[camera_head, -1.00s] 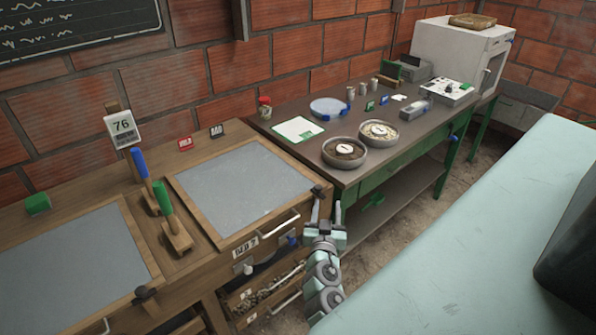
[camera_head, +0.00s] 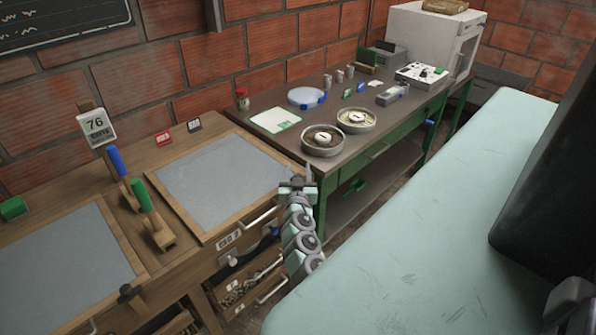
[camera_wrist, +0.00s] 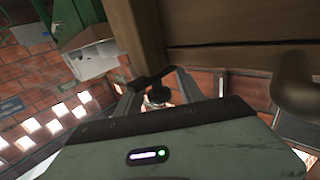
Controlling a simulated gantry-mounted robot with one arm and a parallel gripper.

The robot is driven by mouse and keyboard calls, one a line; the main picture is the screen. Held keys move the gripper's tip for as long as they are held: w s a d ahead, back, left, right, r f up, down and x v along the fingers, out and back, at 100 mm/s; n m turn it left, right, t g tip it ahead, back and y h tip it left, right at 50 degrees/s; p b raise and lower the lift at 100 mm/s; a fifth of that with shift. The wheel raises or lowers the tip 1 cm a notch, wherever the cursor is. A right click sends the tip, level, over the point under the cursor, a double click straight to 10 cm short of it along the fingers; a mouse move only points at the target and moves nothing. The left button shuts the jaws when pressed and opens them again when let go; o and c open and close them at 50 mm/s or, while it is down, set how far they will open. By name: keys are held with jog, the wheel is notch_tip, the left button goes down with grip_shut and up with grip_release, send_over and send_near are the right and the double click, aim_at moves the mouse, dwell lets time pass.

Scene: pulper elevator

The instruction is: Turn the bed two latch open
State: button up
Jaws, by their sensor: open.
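The bed two tray (camera_head: 222,185) is a wood-framed bed with a grey surface, above a "BED 2" label (camera_head: 228,239). My gripper (camera_head: 297,180) is at its front right corner and covers the latch there in the head view. In the wrist view, the dark latch (camera_wrist: 153,77) has a flat arm and a round knob below it. It lies between the tips of my open gripper (camera_wrist: 157,92), close to the wooden edge. I cannot tell whether either finger touches it.
Another bed (camera_head: 60,270) with its own dark latch (camera_head: 127,293) lies at left. Blue (camera_head: 118,162) and green (camera_head: 143,197) handled tools stand between the beds. A dark bench (camera_head: 300,145) with bowls is behind; a pale green surface (camera_head: 420,210) fills the right.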

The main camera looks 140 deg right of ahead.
jog(key=shift+s+d, duration=0.15)
jog(key=shift+c, duration=0.5)
grip_shut()
